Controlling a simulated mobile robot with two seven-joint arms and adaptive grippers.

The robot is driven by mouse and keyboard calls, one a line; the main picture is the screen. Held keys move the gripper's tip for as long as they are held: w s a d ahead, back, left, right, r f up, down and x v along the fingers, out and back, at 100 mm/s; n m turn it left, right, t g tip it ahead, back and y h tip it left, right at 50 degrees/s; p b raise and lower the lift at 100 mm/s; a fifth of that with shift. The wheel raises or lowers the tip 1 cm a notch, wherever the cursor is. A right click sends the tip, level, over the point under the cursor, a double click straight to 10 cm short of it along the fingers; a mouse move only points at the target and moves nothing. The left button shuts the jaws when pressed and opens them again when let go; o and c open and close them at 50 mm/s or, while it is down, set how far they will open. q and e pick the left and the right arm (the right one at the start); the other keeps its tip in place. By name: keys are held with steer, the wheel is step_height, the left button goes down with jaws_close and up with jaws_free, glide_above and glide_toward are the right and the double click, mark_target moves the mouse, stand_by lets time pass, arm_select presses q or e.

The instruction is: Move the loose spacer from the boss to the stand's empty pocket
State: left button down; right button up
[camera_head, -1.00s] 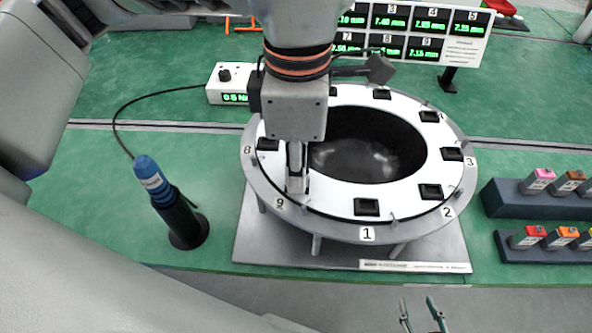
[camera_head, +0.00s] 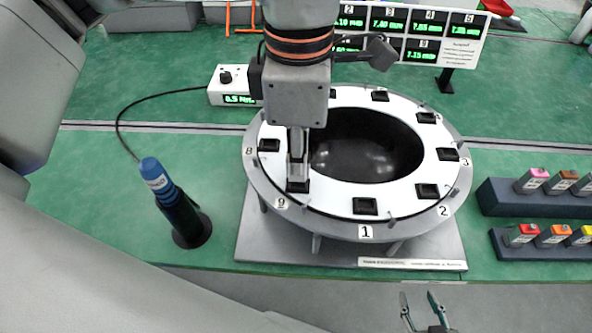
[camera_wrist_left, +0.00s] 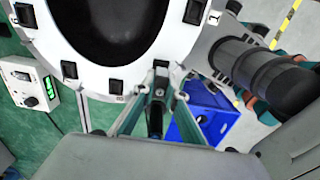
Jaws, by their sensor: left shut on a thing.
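My left gripper (camera_head: 298,183) points down at the ring-shaped stand (camera_head: 330,205), at the spot marked 9. It is shut on a small black block (camera_head: 299,187), apparently the spacer, at the white top of the ring. The wrist view shows the gripper's fingertips (camera_wrist_left: 160,80) close together at a black square (camera_wrist_left: 161,63) on the ring. The fingers partly hide the block, and I cannot tell whether it is clear of the surface. Other black squares sit around the ring, at 1 (camera_head: 365,206) and 2 (camera_head: 427,191) among them. My right gripper (camera_head: 423,306) is open and empty at the bottom edge.
A blue-topped screwdriver (camera_head: 172,195) stands in a holder at left, cabled to a small control box (camera_head: 233,86). Dark racks (camera_head: 535,251) with coloured blocks stand at right. A display board (camera_head: 462,40) is behind. A blue crate (camera_wrist_left: 205,112) shows in the wrist view.

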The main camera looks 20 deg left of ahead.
arm_select(q)
steer(key=shift+r+p, duration=0.95)
steer(key=shift+r, duration=0.9)
arm_select(e)
steer(key=r, duration=0.1)
steer(key=w+r, duration=0.1)
steer(key=r, duration=0.1)
steer(key=shift+w+r+t, duration=0.2)
steer(key=shift+w+t, duration=0.1)
steer(key=shift+s+f, duration=0.25)
steer(key=shift+s, duration=0.05)
steer(key=shift+w+r, duration=0.2)
steer(key=shift+w, duration=0.05)
